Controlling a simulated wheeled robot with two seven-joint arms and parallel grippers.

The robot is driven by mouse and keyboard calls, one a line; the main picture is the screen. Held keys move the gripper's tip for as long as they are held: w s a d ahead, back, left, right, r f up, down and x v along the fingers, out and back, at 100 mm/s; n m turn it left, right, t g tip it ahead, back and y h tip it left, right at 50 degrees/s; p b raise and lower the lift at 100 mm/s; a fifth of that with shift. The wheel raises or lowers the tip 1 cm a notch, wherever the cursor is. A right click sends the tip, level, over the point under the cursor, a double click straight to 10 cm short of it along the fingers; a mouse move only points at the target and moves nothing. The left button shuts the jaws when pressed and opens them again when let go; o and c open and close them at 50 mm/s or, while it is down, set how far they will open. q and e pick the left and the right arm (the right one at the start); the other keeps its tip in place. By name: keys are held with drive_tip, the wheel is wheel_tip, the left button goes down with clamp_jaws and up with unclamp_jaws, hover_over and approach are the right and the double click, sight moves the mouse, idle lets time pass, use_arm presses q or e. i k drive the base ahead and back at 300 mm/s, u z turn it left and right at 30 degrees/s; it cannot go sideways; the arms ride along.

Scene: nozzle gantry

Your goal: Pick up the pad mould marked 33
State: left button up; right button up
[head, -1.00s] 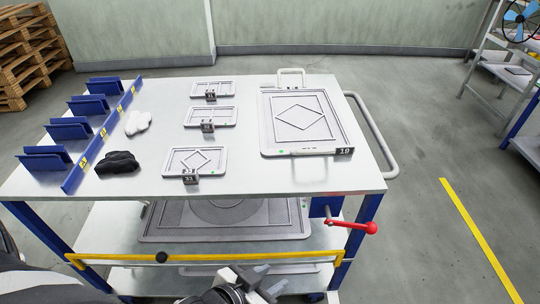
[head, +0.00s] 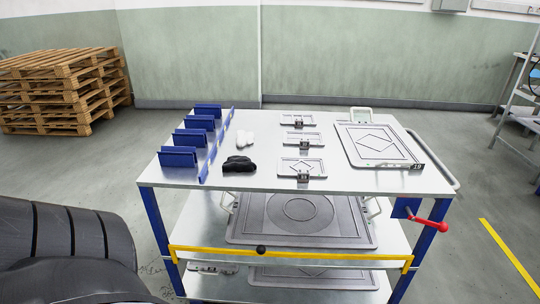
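The pad mould marked 33 (head: 292,164) is the nearest of three small grey plates in a column on the table top. It is flat, with a diamond outline. A dark tag block stands at its front edge; its number is too small to read now, but read 33 in the earlier frame. Nothing covers the mould. Neither of my grippers shows in the head view now.
A yellow bar (head: 330,255) crosses the front; a red-handled crank (head: 428,223) sticks out right.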

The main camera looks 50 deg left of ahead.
sight(303, 168)
drive_tip(key=u, duration=1.85)
